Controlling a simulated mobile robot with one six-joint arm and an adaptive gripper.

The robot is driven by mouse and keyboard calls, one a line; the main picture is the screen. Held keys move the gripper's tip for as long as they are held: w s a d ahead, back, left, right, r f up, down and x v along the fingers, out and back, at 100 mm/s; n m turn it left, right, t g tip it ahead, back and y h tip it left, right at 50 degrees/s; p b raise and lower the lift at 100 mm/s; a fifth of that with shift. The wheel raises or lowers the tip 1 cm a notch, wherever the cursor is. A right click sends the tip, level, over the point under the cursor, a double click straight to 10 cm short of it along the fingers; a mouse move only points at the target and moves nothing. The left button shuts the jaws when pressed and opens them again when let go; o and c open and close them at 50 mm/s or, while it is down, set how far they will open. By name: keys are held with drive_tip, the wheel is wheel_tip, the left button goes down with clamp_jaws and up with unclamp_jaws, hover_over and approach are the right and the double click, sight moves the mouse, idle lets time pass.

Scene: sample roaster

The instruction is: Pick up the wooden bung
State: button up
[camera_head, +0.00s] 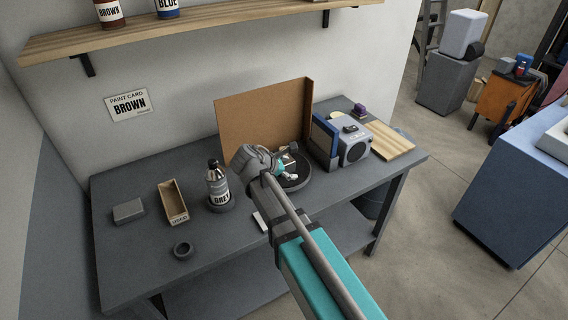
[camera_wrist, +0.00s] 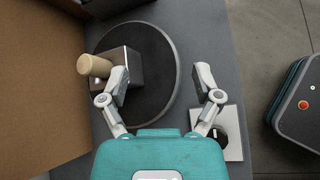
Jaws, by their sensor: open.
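The wooden bung (camera_wrist: 93,65), a tan cylinder with a rounded end, shows in the wrist view. It juts left from beside a shiny metal block (camera_wrist: 132,66) on a dark round turntable (camera_wrist: 158,100). I cannot tell whether the bung is set in the block. My gripper (camera_wrist: 161,78) is open and empty over the turntable. Its left finger overlaps the block in the picture, and the bung lies outside the fingers, to their left. In the head view my gripper (camera_head: 289,172) is over the turntable (camera_head: 303,181), and my arm hides much there; the bung is not clear.
A brown panel (camera_head: 258,115) stands behind the turntable and shows close left in the wrist view. A grey machine (camera_head: 356,150) is to the right. The front-left tabletop is clear.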

drive_tip(key=w+a+r+n+t+b, duration=0.1)
drive_tip(key=a+n+t+b, duration=0.1)
drive_tip(key=a+n, duration=0.4)
drive_tip(key=a+t, duration=0.1)
drive_tip(key=a, duration=0.3)
drive_tip(key=shift+a+r+n+t, duration=0.2)
drive_tip(key=shift+r+n+t, duration=0.1)
drive_tip(key=shift+n, duration=0.1)
drive_tip(key=shift+w+f, duration=0.15)
drive_tip(key=b+x, duration=0.3)
drive_tip(key=x, duration=0.4)
drive_tip(key=shift+d, duration=0.1)
drive_tip(key=shift+w+d+f, duration=0.2)
drive_tip(key=shift+w+d, duration=0.25)
drive_tip(key=shift+w, duration=0.05)
drive_tip(key=shift+b+x, duration=1.1)
drive_tip(key=shift+x, duration=1.5)
drive_tip(key=shift+d+r, duration=0.1)
